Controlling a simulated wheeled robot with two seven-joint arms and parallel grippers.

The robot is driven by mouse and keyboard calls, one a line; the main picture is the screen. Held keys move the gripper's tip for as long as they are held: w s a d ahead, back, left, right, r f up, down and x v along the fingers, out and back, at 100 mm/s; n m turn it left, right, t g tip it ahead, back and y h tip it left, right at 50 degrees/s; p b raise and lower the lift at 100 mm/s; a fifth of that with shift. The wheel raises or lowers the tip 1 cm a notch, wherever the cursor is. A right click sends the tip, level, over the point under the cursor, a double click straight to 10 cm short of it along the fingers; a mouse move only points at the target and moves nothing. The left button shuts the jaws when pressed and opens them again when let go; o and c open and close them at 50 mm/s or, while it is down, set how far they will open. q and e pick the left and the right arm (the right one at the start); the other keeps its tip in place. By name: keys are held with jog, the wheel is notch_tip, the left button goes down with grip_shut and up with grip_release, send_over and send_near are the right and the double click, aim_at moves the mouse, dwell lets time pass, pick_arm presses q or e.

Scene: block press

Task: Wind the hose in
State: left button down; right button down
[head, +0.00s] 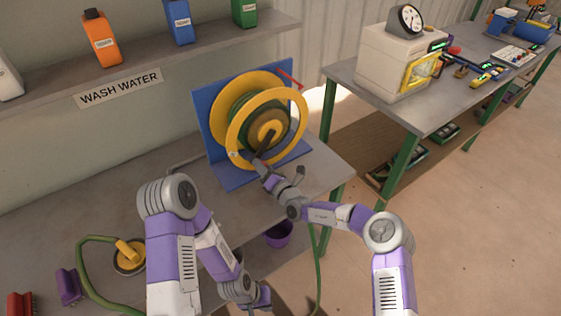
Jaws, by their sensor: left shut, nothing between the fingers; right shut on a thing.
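The hose reel (234,125) has yellow wheels and stands on a blue bracket (236,177) at the back of the workbench. Green hose (276,116) shows wound between its wheels. A dark crank handle (265,144) sticks out from its front. My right gripper (258,164) is shut on the crank handle. A length of green hose (319,272) hangs down past the bench's right edge. Another green length (82,262) curves at the lower left beside a yellow fitting (128,252). My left gripper (264,298) is low in front, apart from the reel, shut and empty.
A purple bucket (279,235) is below the bench edge. Purple (68,286) and red (20,304) brushes lie at lower left. A shelf (150,61) with bottles is above. A second table (420,115) with a white machine (398,60) stands right. Floor at right is clear.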

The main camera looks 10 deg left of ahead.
aim_at(247, 154)
jog(key=r+m+p, duration=0.1)
jog(key=s+a+r+m+p, duration=0.1)
jog(key=p, duration=0.1)
jog(key=shift+s+a, duration=0.2)
jog(key=shift+a, duration=0.1)
jog(key=shift+s+a+r+m+p, duration=0.15)
jog(key=shift+r+m+p, duration=0.2)
jog(key=shift+m+p, duration=0.2)
jog(key=shift+s+a+r+m+p, duration=0.15)
jog(key=shift+r+m+p, duration=0.25)
jog(key=shift+m, duration=0.25)
jog(key=c, duration=0.7)
grip_release()
jog(key=shift+o, duration=0.2)
jog(key=shift+d+f, duration=0.1)
jog(key=shift+d, duration=0.05)
jog(key=p+v, duration=0.1)
jog(key=v, duration=0.6)
jog(key=shift+s+p, duration=0.2)
jog(key=shift+p, duration=0.15)
jog(key=shift+d, duration=0.1)
